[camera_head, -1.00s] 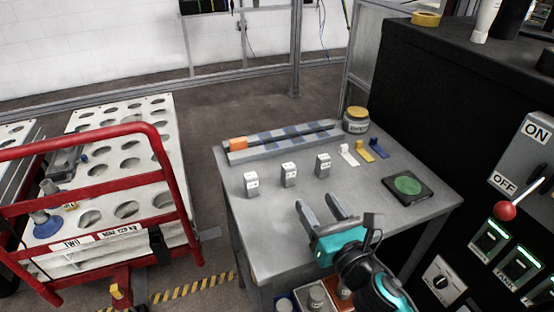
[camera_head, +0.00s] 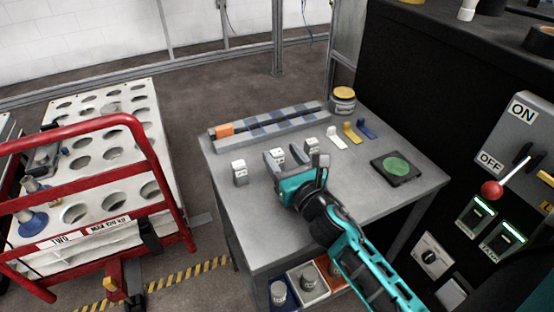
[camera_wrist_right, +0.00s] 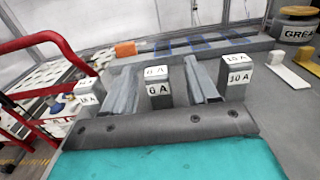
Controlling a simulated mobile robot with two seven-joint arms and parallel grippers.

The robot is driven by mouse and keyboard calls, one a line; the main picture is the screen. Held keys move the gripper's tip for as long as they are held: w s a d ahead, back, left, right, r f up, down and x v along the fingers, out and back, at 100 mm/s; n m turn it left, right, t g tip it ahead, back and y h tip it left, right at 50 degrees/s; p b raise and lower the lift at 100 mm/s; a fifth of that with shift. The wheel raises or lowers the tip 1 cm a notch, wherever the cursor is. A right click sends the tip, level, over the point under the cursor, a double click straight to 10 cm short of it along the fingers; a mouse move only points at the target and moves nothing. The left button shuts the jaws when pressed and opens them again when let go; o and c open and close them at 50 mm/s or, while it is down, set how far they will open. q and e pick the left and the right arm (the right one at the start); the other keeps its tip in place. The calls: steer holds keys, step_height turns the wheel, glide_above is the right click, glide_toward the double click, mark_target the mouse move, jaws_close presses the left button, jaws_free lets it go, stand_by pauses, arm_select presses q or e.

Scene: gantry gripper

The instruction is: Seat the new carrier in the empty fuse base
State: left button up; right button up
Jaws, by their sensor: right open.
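Three grey carriers with white labelled tops stand upright in a row on the table: the left carrier (camera_head: 239,173), the middle carrier (camera_head: 278,156) and the right carrier (camera_head: 311,143). My right gripper (camera_head: 283,154) is open, with one finger on each side of the middle carrier. In the right wrist view the middle carrier (camera_wrist_right: 158,87), marked with an "A" rating, stands between the spread fingers. The right carrier (camera_wrist_right: 237,77) reads "10 A" and is just outside the right finger. The left carrier (camera_wrist_right: 87,98) is outside the left finger. I cannot make out an empty fuse base. My left gripper is not in view.
A long grey rail with an orange block (camera_head: 225,130) lies along the table's back. A grease jar (camera_head: 343,100), white, yellow and blue tabs, and a black pad with a green disc (camera_head: 397,168) are on the right. A dark cabinet with an ON/OFF switch (camera_head: 503,175) borders the table.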

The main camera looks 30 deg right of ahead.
mark_target(275, 149)
steer(key=w, duration=0.4)
steer(key=shift+w+a+f, duration=0.1)
steer(key=shift+w, duration=0.05)
steer(key=c, duration=1.1)
